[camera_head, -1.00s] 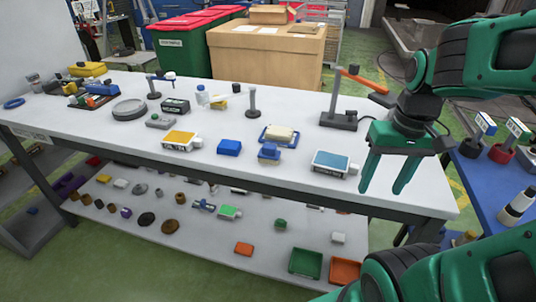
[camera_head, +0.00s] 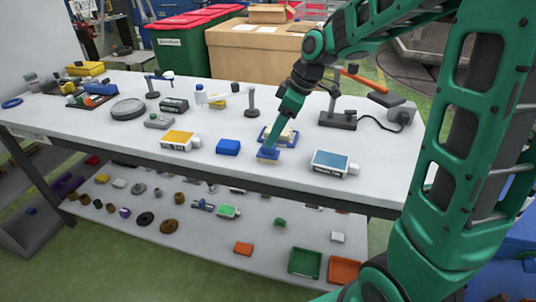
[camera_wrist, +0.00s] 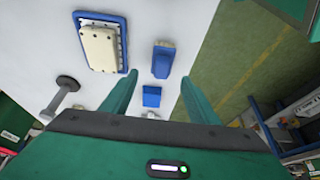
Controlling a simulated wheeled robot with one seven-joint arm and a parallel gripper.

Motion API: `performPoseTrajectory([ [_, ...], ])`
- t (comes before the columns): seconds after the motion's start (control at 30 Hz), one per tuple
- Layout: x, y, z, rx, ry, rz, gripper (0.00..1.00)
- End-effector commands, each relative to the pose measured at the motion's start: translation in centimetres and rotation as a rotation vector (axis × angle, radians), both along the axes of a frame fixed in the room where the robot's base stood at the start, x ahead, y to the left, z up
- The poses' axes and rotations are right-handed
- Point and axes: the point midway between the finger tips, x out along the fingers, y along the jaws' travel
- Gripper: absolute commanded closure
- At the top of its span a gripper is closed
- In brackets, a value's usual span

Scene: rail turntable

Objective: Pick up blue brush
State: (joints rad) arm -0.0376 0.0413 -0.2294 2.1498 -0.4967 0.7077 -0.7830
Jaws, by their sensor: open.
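The blue brush (camera_head: 267,157), a small blue block with a beige part, lies near the front edge of the white table. It also shows in the wrist view (camera_wrist: 161,63), just beyond and between my fingertips. My gripper (camera_head: 271,148) points down at the brush from above, and its near finger partly covers it in the head view. In the wrist view my gripper (camera_wrist: 160,78) has its two green fingers apart with nothing held between them. I cannot tell the exact height left above the brush.
A blue tray with a cream block (camera_wrist: 98,47) sits close behind the brush. A plain blue block (camera_head: 228,147) lies to the left, and a blue-topped box (camera_head: 335,164) to the right. A grey stand (camera_head: 251,103) rises behind. The table's front edge is close.

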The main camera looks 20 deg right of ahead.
Motion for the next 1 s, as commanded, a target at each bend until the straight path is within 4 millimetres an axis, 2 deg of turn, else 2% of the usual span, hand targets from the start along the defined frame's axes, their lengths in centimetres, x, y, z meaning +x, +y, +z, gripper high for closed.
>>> performPoseTrajectory([
  [0.27, 0.3, 0.6, -1.9, -0.001, 0.003, 0.001, 0.45],
  [0.43, 0.4, 1.3, -4.3, -0.001, 0.005, -0.001, 0.45],
  [0.6, 0.9, 1.8, -5.9, -0.001, 0.002, -0.002, 0.45],
  [0.87, 1.0, 1.9, -6.1, -0.001, 0.000, -0.002, 0.45],
  [0.9, 1.0, 1.9, -6.1, -0.001, 0.000, -0.002, 0.48],
  [1.0, 1.0, 1.9, -6.1, -0.001, 0.000, -0.002, 0.72],
])
